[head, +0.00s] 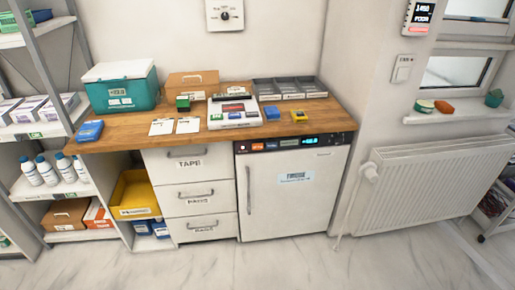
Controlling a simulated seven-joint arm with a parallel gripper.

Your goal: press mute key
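No key can be read as a mute key at this size. The white under-counter fridge (295,200) has a dark control strip (325,140) along its top. On the strip's left are small keys, including an orange key (257,147) and a red key (271,146); their labels are too small to read. A lit blue-white display (282,141) sits beside them. The fridge door is closed. A wall display (420,12) with red digits hangs at the upper right. My gripper is not in view.
A wooden counter (130,140) holds a teal cooler box (122,93), a white device (234,112), small boxes and a grey divided tray (290,88). Shelves stand left; a radiator (430,180) is right. The floor (250,265) in front is clear.

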